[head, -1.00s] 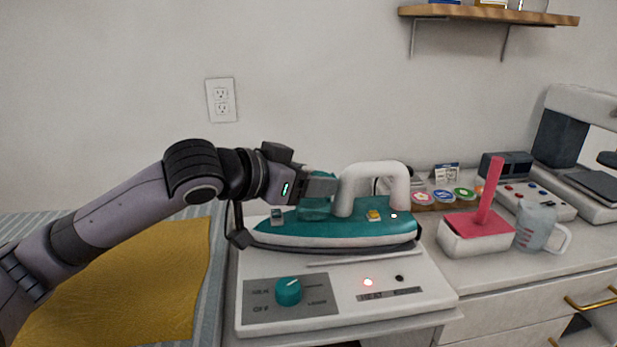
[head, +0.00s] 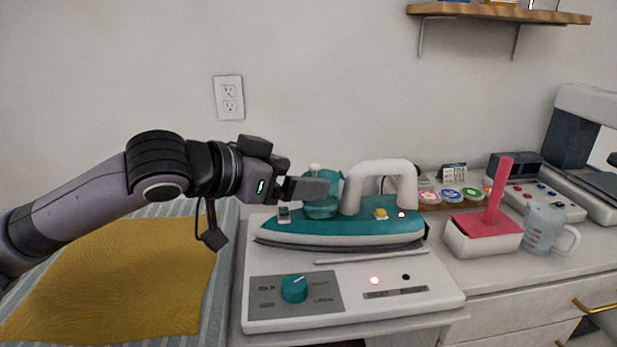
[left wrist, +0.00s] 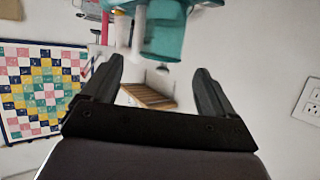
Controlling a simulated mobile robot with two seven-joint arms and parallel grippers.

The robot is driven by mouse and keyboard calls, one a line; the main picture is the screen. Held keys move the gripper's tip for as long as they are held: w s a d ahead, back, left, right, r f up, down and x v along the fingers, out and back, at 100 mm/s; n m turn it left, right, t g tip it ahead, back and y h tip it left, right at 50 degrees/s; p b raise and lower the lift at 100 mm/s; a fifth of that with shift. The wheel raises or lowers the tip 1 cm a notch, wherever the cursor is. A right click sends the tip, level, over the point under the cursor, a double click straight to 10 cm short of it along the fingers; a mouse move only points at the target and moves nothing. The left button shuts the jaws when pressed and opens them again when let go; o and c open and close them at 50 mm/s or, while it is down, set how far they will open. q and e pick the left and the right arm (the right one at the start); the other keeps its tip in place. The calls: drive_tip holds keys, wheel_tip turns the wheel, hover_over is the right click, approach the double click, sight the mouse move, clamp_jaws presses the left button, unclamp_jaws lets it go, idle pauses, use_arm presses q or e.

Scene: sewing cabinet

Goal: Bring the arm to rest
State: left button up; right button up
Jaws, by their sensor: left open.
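My left gripper (head: 308,189) is at the back left of the iron, in front of its teal tank in the head view. In the left wrist view its two fingers (left wrist: 160,85) stand apart with nothing between them; the teal part of the iron (left wrist: 165,35) shows beyond the fingertips. The iron (head: 345,225), teal with a white handle, sits on the white base station (head: 350,285). The base has a teal knob and a lit red light. A red light also shows on the iron. My right gripper is not in view.
A mustard cloth (head: 110,275) lies on a striped board at left. Right of the station stand a white tub with a red handle (head: 485,235), a measuring cup (head: 545,230) and a sewing machine (head: 585,140). A wall shelf (head: 500,13) hangs above. The wall is close behind.

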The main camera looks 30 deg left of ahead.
use_arm(q)
drive_tip(key=shift+v, duration=1.15)
drive_tip(key=shift+w, duration=0.1)
